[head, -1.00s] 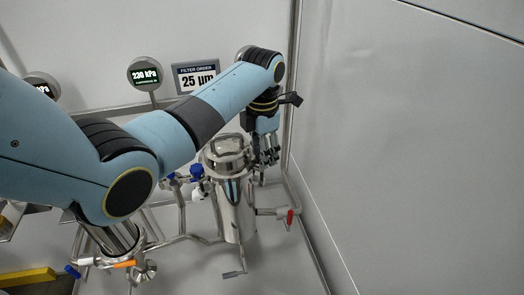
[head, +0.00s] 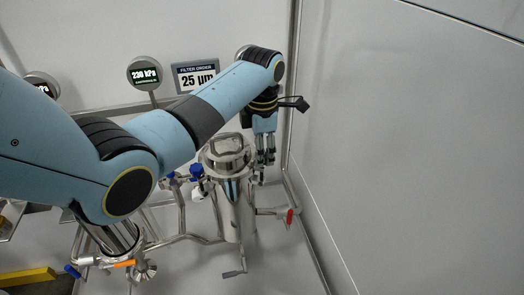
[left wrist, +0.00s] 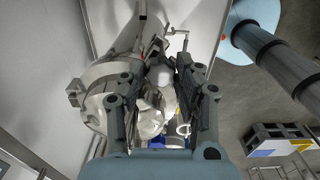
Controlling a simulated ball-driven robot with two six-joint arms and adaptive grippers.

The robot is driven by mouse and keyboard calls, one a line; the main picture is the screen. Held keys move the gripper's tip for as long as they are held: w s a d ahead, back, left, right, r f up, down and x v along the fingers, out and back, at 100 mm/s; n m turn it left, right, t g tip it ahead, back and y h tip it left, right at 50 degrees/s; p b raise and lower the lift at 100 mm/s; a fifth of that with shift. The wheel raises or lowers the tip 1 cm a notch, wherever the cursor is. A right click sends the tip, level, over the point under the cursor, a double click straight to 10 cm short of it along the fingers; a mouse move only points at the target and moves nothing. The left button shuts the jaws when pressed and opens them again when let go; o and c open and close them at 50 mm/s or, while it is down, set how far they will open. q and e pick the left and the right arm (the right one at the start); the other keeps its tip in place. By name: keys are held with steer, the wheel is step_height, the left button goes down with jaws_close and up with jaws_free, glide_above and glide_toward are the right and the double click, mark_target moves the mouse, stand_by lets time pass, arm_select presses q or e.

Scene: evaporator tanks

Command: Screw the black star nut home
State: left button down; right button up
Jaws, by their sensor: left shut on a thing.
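The steel filter housing (head: 233,205) stands upright with its lid (head: 227,148) on top and a handle loop across it. My left gripper (head: 264,160) points down at the right side of the lid. In the left wrist view its two fingers (left wrist: 168,58) reach toward the rim of the housing (left wrist: 100,98). They are closed in on a small dark piece (left wrist: 157,45), which appears to be the black star nut. The fingers hide most of it, so its thread and seating cannot be seen. My right gripper is in neither view.
A gauge reading 230 kPa (head: 144,74) and a "25 µm" filter order sign (head: 196,77) stand behind my arm. A red-handled valve (head: 290,217) and a blue knob (head: 197,171) flank the housing. A bare wall is at the right.

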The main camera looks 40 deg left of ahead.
arm_select(q)
steer(key=m, duration=0.6)
steer(key=shift+m, duration=0.3)
steer(key=m, duration=0.5)
steer(key=shift+w+r+m, duration=0.1)
steer(key=shift+m, duration=0.2)
steer(key=c, duration=1.2)
jaws_free()
step_height(320, 180, up, 12)
